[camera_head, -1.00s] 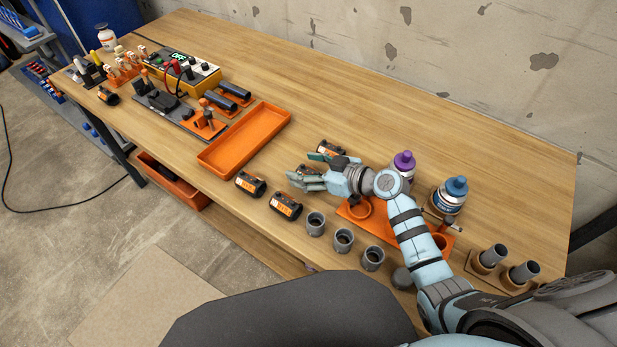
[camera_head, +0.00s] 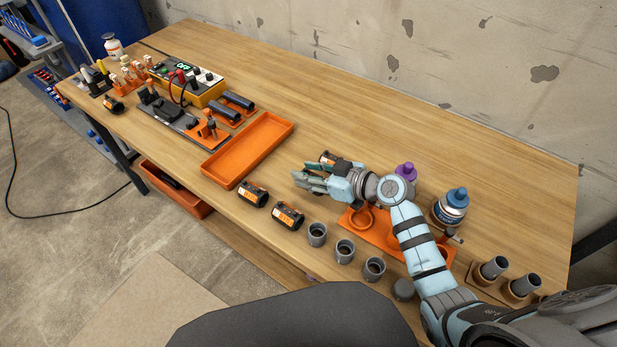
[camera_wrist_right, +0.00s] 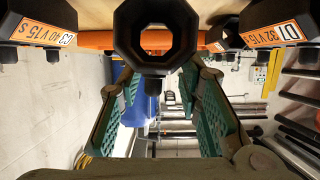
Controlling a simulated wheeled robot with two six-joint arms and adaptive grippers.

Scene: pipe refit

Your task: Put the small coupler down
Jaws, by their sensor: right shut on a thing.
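The small coupler (camera_wrist_right: 155,38) is a black ring-shaped piece, seen end-on between the fingertips in the right wrist view. My right gripper (camera_head: 311,181) is shut on it; in the head view its fingers hide most of the piece. Its height over the table cannot be told. Two black couplers with orange labels (camera_head: 252,194) (camera_head: 288,215) lie on the table left and front of the gripper. Another labelled coupler (camera_head: 328,157) lies just behind the fingers. The wrist view shows labelled couplers at its left (camera_wrist_right: 38,35) and right (camera_wrist_right: 270,30). My left gripper is out of view.
An orange tray (camera_head: 208,169) stands empty left of the gripper. Grey rings (camera_head: 317,234) line the front edge. Bare wood (camera_head: 350,120) lies behind.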

